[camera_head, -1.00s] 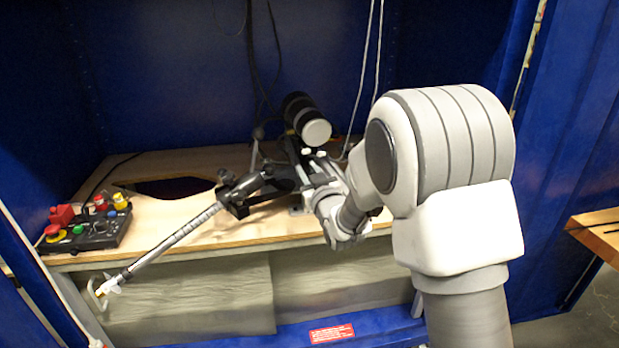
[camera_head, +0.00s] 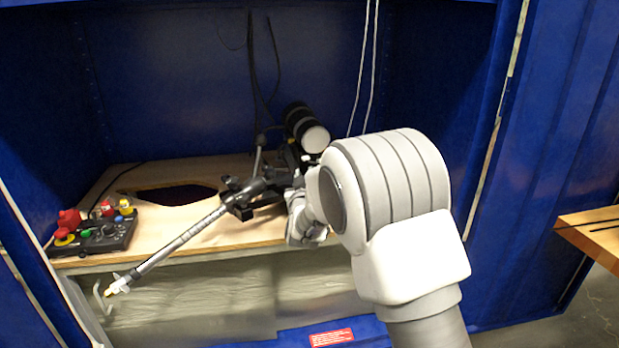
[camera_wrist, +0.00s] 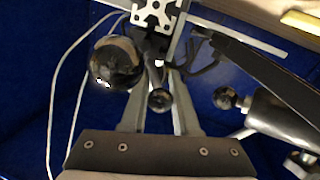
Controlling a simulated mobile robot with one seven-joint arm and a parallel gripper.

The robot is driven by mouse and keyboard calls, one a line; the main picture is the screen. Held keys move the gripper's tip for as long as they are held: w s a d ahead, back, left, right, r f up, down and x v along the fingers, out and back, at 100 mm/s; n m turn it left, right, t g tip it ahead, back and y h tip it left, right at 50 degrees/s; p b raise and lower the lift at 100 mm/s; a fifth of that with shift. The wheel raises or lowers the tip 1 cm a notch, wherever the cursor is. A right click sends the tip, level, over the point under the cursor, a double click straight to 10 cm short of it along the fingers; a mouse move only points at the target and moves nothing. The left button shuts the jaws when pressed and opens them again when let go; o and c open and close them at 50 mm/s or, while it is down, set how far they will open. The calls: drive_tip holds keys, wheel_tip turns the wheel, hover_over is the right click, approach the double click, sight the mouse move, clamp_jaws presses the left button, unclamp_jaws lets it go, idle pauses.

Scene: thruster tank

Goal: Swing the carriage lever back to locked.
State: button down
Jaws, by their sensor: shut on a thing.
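In the wrist view my gripper (camera_wrist: 160,75) reaches up from the bottom, its two pale fingers close around a dark lever with a round black knob (camera_wrist: 160,100). The knob sits between the fingers, and the lever runs up toward a slotted metal rail (camera_wrist: 156,12). This looks like the carriage lever; I cannot tell its angle against the locked position. In the head view my arm covers the gripper and lever. The black carriage assembly (camera_head: 285,165) shows just behind my wrist, with a dark cylinder with a pale end (camera_head: 307,128) above it.
A long silver rod (camera_head: 175,243) slants down left past the wooden bench edge (camera_head: 215,240). A control box (camera_head: 105,236) with coloured buttons sits at the left, near a dark opening (camera_head: 170,193). In the wrist view a large dark ball (camera_wrist: 115,62) is left of the fingers.

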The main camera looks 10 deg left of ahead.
drive_tip(key=shift+s+a+f, duration=0.1)
drive_tip(key=shift+a+f, duration=0.15)
drive_tip(key=shift+a, duration=0.05)
idle(0.4)
drive_tip(key=c, duration=0.7)
unclamp_jaws()
drive_tip(key=shift+c, duration=0.2)
drive_tip(key=shift+o, duration=0.4)
drive_tip(key=shift+d+r+h, duration=0.1)
drive_tip(key=shift+h, duration=0.2)
drive_tip(key=shift+d, duration=0.1)
drive_tip(key=s+d+p, duration=0.2)
drive_tip(key=s+p, duration=0.1)
drive_tip(key=s, duration=1.4)
drive_tip(key=shift+d, duration=0.1)
